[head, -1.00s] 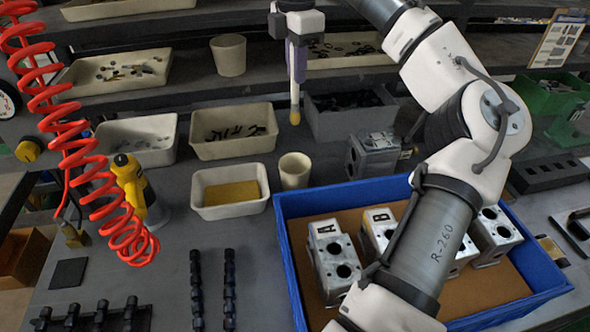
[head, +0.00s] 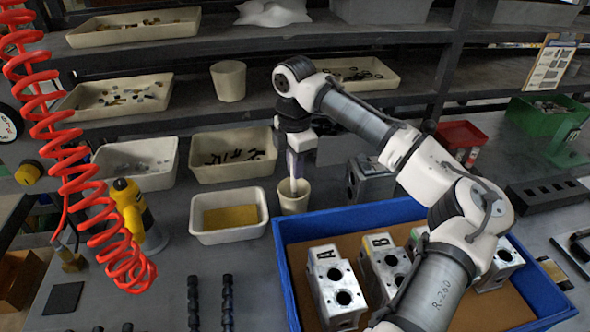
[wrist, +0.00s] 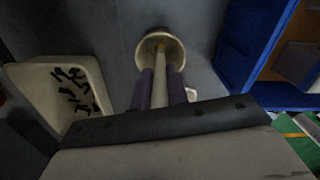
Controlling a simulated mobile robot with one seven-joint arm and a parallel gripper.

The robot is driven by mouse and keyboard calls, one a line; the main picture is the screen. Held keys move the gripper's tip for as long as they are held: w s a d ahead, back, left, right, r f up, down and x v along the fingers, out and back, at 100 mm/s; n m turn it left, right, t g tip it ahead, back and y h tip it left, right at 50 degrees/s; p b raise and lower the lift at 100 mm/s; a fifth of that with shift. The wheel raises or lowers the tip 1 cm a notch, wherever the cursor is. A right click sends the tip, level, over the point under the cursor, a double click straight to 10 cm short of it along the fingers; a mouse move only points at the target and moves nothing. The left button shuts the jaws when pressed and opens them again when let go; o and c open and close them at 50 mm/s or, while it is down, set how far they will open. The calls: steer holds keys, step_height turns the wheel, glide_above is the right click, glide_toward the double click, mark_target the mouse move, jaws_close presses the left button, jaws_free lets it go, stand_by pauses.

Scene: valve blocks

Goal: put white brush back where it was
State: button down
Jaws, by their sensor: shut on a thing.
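My gripper (head: 294,170) points straight down over the small beige cup (head: 294,203), its purple fingers shut on the white brush. The brush (head: 293,187) is upright, and its lower end overlaps the cup's mouth in the head view. In the wrist view the pale brush handle (wrist: 160,82) runs between the fingers towards the cup (wrist: 173,48), with its yellowish tip inside the outline of the mouth. I cannot tell how deep the tip reaches or whether it touches the cup.
A blue-walled box (head: 283,262) with metal valve blocks stands right of the cup. A tray with a yellow sponge (head: 230,217) is close on the left. A bin of dark parts (head: 234,158) and a grey metal block (head: 372,182) stand nearby. Shelves rise behind.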

steer(key=shift+f, duration=1.15)
steer(key=c, duration=1.4)
jaws_free()
steer(key=shift+o, duration=0.2)
step_height(320, 180, up, 12)
steer(key=shift+r+b, duration=0.15)
steer(key=shift+b, duration=0.45)
steer(key=shift+r, duration=0.1)
